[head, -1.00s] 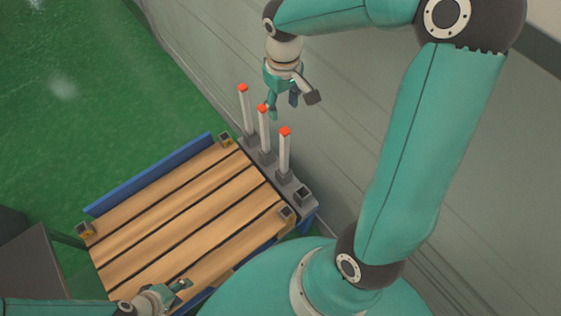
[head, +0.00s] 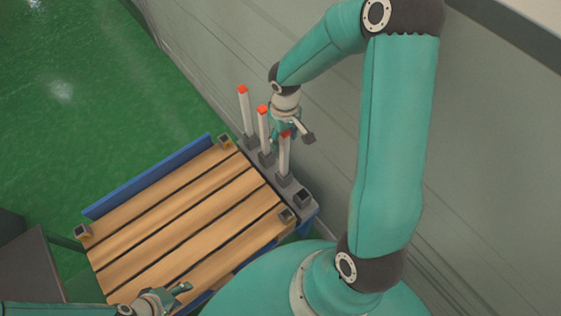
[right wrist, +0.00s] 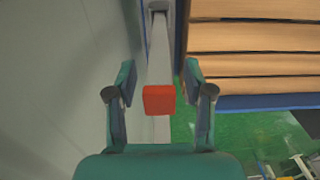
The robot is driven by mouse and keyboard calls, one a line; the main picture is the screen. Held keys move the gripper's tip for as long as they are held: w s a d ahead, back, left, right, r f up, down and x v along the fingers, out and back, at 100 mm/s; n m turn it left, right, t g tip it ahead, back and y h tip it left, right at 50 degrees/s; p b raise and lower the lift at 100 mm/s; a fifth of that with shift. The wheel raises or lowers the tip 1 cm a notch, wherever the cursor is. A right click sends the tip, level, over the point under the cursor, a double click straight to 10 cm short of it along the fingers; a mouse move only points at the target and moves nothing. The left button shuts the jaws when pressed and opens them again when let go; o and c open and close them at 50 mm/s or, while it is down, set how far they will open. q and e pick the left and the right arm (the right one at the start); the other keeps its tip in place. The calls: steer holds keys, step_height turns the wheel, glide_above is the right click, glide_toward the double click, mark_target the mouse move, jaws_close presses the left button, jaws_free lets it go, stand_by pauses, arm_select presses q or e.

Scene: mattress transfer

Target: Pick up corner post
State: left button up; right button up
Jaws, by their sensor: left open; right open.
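Three white corner posts with red tips stand upright in a grey rack (head: 300,190) at the right end of the slatted pallet: the far post (head: 245,110), the middle post (head: 264,128) and the near post (head: 284,158). My right gripper (head: 284,133) is open at the top of the near post and partly hides it. In the right wrist view a red tip (right wrist: 159,99) shows between my two open fingers, with white post beyond it; contact cannot be told. My left gripper (head: 183,291) is open and empty over the pallet's near edge.
The wooden pallet (head: 185,205) has dark corner sockets, including one at its far left (head: 83,231), and a blue side rail (head: 150,175). An empty socket (head: 302,197) sits at the rack's near end. A grey wall (head: 330,195) runs close behind the rack.

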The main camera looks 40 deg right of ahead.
steer(key=shift+f, duration=0.15)
jaws_close()
stand_by(0.6)
